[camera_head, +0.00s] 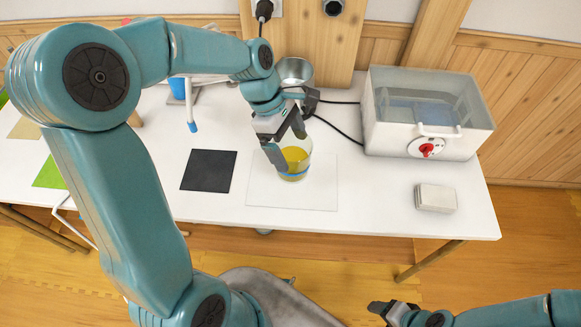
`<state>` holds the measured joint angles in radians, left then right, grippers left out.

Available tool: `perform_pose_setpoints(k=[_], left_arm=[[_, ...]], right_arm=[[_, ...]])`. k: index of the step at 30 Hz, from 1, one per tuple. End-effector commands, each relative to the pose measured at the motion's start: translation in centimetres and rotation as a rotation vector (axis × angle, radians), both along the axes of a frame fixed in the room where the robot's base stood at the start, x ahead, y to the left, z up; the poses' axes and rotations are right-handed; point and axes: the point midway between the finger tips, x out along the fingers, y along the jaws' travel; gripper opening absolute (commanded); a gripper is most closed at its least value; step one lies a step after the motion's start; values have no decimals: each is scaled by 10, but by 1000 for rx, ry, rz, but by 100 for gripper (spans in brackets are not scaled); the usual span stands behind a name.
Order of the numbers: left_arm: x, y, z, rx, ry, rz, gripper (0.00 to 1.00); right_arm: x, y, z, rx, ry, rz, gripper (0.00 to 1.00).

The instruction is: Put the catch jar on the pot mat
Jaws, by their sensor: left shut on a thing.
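The catch jar (294,163) is a clear glass jar with yellow liquid inside and a blue band near its base. It is upright over a thin white square sheet (318,198); I cannot tell whether its base touches the sheet. My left gripper (288,146) is shut on the jar and hides part of its upper left side. A dark square mat (208,171), which looks like the pot mat, lies flat and bare to the left of the jar. My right gripper (383,308) is low in front of the table, away from the jar; its jaw state is unclear.
A clear-walled water bath (425,115) with a red knob stands at the back right, a small white block (435,198) in front of it. A metal bowl (295,71) and a blue container (178,88) are behind. Black cables cross the table behind the jar.

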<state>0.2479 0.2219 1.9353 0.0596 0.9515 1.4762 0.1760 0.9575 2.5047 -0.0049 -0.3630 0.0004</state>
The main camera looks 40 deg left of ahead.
Motion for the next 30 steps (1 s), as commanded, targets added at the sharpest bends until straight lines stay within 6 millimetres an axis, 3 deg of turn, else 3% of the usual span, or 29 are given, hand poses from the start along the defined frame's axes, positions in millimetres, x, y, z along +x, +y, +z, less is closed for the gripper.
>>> perform_pose_setpoints(k=[3,10,16,29,30], left_arm=[[0,-1,-28,-2,3,1,19],[1,-2,-52,0,0,0,19],[1,-2,-83,-1,2,0,19],[1,-2,-92,0,-2,-1,19],[1,-2,-92,0,-1,-2,100]], right_arm=[[0,0,-3,0,0,0,64],[0,0,-4,0,0,0,64],[0,0,-6,0,0,0,64],[0,0,-8,0,0,0,64],[0,0,-8,0,0,0,64]])
